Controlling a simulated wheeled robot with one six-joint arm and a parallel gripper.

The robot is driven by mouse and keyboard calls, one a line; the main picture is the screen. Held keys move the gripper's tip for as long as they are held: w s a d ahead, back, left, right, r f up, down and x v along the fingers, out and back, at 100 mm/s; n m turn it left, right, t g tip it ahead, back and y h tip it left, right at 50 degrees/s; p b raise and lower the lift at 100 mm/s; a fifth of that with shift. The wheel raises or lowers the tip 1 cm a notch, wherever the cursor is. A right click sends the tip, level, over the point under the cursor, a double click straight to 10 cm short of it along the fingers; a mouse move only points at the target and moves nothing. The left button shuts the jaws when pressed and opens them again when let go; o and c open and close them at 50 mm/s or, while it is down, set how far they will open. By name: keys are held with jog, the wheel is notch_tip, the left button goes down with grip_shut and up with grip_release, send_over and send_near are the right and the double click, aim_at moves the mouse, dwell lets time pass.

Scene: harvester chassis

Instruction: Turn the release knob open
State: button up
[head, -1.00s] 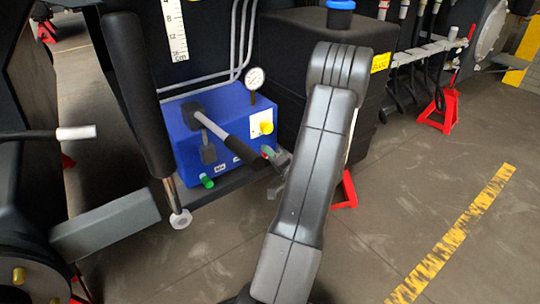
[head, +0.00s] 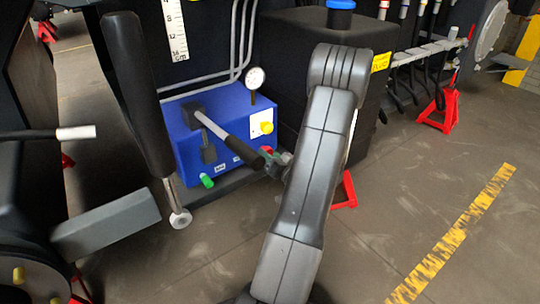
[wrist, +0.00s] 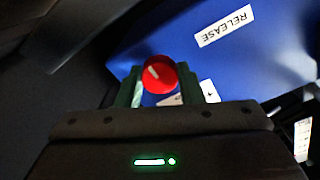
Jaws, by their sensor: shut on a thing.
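The release knob (wrist: 158,74) is a round red knob with a white pointer line, on the blue hydraulic box (head: 215,125). The line slants in the wrist view. My gripper (wrist: 160,82) is shut on the knob, with a green finger on either side of it. In the head view a bit of the red knob (head: 267,150) shows beside my gripper (head: 280,160), partly hidden by the lever's black grip. A white RELEASE label (wrist: 224,26) is on the blue face near the knob.
A pump lever (head: 225,138) slants across the box front close to my gripper. A green knob (head: 207,181), a yellow knob (head: 267,128) and a pressure gauge (head: 255,78) are also on the box. A black tank (head: 300,50) stands to the right.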

jog(key=shift+f, duration=0.1)
dwell(0.3)
jog(key=o, duration=1)
jog(key=shift+s, duration=0.1)
jog(key=p+v, duration=0.2)
jog(key=v, duration=1.1)
jog(key=shift+s+d, duration=0.25)
jog(key=shift+d, duration=0.05)
jog(key=b+x, duration=0.2)
jog(key=x, duration=1.2)
